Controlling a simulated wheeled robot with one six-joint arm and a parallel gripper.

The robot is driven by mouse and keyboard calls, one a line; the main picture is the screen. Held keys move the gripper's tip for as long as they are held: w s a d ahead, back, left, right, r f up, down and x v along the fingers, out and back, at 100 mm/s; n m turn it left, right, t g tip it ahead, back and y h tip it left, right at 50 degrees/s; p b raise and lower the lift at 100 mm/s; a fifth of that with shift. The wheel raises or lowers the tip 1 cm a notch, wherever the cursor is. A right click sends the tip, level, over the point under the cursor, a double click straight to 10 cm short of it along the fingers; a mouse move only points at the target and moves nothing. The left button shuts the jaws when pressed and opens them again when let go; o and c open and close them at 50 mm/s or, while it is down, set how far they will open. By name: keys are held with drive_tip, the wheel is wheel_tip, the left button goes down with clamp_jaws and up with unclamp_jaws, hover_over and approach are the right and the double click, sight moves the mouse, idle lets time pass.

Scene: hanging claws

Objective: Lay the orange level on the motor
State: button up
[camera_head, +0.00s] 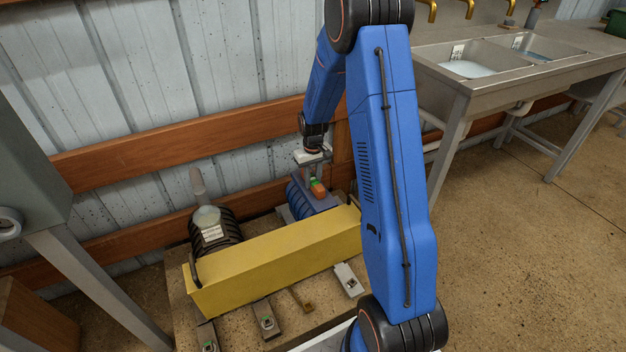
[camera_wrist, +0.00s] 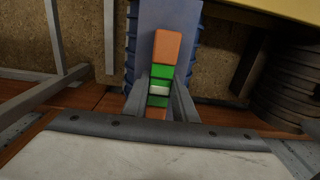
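The orange level (camera_head: 317,188) has green and pale parts in its middle. It sits between the fingers of my gripper (camera_head: 315,176), which appear closed on its sides. In the wrist view the level (camera_wrist: 167,48) points away from the gripper (camera_wrist: 161,86), along the top of the blue ribbed motor (camera_wrist: 165,14). In the head view the motor (camera_head: 298,202) lies behind the yellow guard, directly under the gripper and level. I cannot tell whether the level touches the motor. The gripper's fingers hide part of the level.
A long yellow guard (camera_head: 275,262) stands in front of the motor. A dark ribbed machine (camera_head: 213,237) with a pale top stands to the left. A wooden rail (camera_head: 180,151) and metal wall are behind. A sink bench (camera_head: 480,75) stands to the right, with open floor before it.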

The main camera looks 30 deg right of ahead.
sight(313, 179)
drive_tip(key=o, duration=0.4)
drive_tip(key=shift+o, duration=0.2)
drive_tip(key=shift+r, duration=0.1)
wheel_tip(313, 179, up, 17)
drive_tip(key=s+a+r+t, duration=0.1)
drive_tip(key=s+a+r, duration=0.3)
drive_tip(key=s+r, duration=0.45)
drive_tip(key=s+a+r+t, duration=0.1)
drive_tip(key=s+a, duration=0.1)
drive_tip(key=s, duration=0.8)
drive_tip(key=s+a+r+t, duration=0.1)
drive_tip(key=s+a+r, duration=0.1)
drive_tip(key=s, duration=0.7)
drive_tip(key=s+a+r+t, duration=0.1)
drive_tip(key=s+a+r, duration=0.1)
drive_tip(key=s, duration=0.8)
drive_tip(key=shift+s+a+r+t, duration=0.2)
drive_tip(key=shift+s+a+t, duration=0.15)
drive_tip(key=shift+t, duration=0.05)
